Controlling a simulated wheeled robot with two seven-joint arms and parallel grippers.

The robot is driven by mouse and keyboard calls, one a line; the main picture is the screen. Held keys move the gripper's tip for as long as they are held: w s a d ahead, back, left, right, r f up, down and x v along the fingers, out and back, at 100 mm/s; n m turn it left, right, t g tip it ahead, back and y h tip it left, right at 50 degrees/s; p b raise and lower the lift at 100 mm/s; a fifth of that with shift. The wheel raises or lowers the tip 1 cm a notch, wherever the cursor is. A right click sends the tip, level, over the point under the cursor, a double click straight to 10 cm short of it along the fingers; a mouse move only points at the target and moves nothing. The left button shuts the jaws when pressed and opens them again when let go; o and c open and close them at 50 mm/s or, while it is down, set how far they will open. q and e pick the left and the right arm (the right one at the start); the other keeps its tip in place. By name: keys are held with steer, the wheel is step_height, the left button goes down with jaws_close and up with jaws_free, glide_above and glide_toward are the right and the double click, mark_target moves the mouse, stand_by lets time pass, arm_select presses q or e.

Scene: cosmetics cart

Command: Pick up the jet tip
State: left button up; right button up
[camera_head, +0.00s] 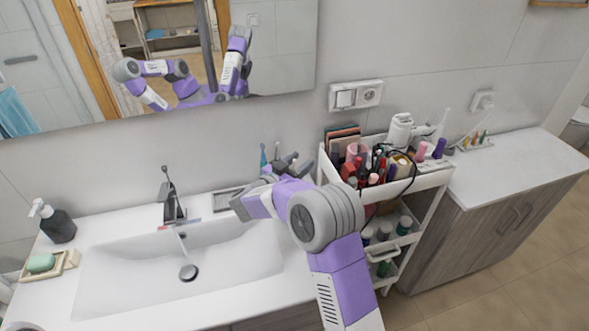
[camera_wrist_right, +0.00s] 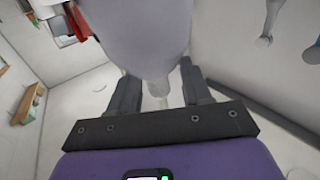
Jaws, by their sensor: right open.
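Several small upright tips (camera_head: 476,139) in different colours stand in a white holder on the right countertop; they look like jet tips, but are too small to tell apart. My right gripper (camera_head: 285,163) is above the back right of the sink, left of the cart and well away from the tips. Its open fingers also show in the right wrist view (camera_wrist_right: 158,92). A large pale rounded shape (camera_wrist_right: 140,30) fills the middle of that view beyond the fingers; I cannot tell what it is. My left gripper shows directly in neither view.
A white cart (camera_head: 436,182) crowded with cosmetics and a dark cable stands between my right gripper and the right countertop (camera_head: 520,157). The sink (camera_head: 130,272), tap (camera_head: 170,195), soap dispenser (camera_head: 57,225) and green soap (camera_head: 40,263) are left. That countertop is mostly clear.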

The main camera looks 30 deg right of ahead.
steer(key=shift+a, duration=0.1)
jaws_close()
steer(key=shift+r, duration=0.1)
stand_by(0.4)
